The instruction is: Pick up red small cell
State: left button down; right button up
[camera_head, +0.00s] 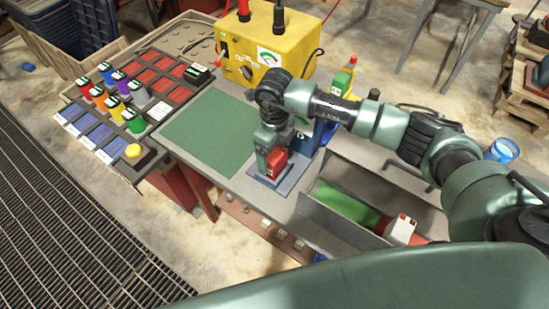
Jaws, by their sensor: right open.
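Several small coloured cells stand upright in the rack (150,150) on the left of the bench. A red block (278,157) stands on a blue plate (285,183) near the middle of the bench. My right gripper (268,163) points down at this block, with its jaws open. The gripper partly hides the block, and I cannot tell whether the fingers touch it. My left gripper is out of view.
A yellow box (270,55) with cables stands at the back. A green mat (208,132) lies clear between rack and plate. At front right, a grey trough (318,222) with a green floor holds a white-and-red block (402,230). A blue cup (503,150) is at the right.

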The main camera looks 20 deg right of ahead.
jog(key=shift+w+f, duration=0.1)
jog(key=shift+f, duration=0.25)
jog(key=c, duration=1.8)
jog(key=shift+r, duration=0.1)
grip_shut()
